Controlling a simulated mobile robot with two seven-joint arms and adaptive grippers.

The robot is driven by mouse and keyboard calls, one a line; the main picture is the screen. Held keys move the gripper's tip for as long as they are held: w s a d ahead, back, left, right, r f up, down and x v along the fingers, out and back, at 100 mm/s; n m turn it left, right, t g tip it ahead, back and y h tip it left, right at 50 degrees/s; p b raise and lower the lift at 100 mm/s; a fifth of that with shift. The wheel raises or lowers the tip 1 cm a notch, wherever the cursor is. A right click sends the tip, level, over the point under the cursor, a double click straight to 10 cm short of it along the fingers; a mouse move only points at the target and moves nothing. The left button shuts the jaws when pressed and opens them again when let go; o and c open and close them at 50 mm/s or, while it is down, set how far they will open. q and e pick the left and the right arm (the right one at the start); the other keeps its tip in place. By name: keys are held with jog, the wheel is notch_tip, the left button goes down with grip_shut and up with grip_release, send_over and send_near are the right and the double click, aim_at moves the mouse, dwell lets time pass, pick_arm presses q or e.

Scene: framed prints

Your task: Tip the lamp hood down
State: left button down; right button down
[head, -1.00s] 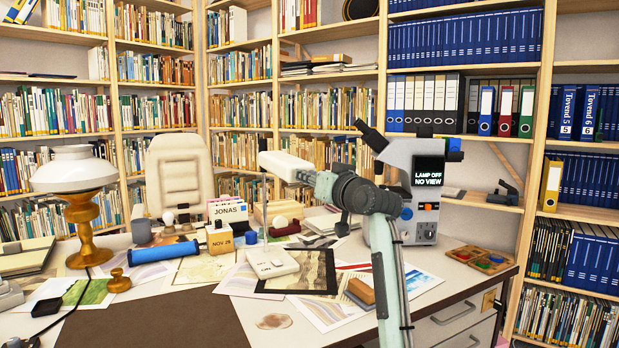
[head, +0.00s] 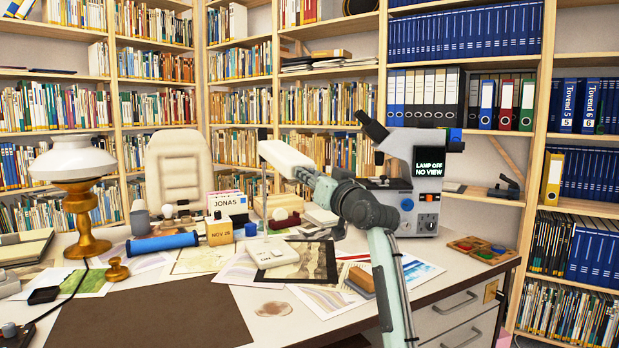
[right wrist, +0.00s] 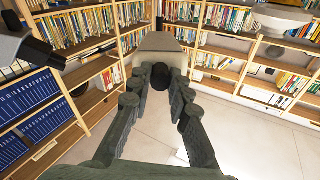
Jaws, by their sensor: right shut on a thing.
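The white desk lamp has a long hood (head: 284,155) on a thin upright stem, with a flat white base (head: 272,252) on the desk. The hood slopes down to the right in the head view. My right gripper (head: 308,177) is shut on its right end. In the right wrist view the pale hood (right wrist: 160,42) lies beyond and between the dark fingers of the right gripper (right wrist: 160,78). The fingers partly hide the hood's near end. My left gripper does not show.
A microscope (head: 410,165) with a "LAMP OFF NO VIEW" display stands right of the lamp, behind my right arm. A brass lamp (head: 85,215) stands at the left. A blue roll (head: 162,242), prints and small boxes surround the lamp base. The brown desk mat (head: 150,318) is clear.

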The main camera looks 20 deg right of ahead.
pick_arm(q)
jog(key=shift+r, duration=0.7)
pick_arm(e)
jog(key=shift+w+f, duration=0.15)
jog(key=shift+f, duration=0.6)
jog(key=shift+w+f, duration=0.1)
jog(key=shift+f, duration=0.65)
jog(key=c, duration=1.4)
grip_release()
jog(key=shift+r, duration=0.1)
jog(key=s, duration=0.4)
jog(key=s+d+f, duration=0.1)
jog(key=s, duration=0.3)
jog(key=s+d, duration=0.1)
jog(key=s, duration=0.2)
jog(key=shift+s+f, duration=0.15)
jog(key=shift+s, duration=0.25)
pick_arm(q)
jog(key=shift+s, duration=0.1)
pick_arm(e)
jog(key=shift+f, duration=0.1)
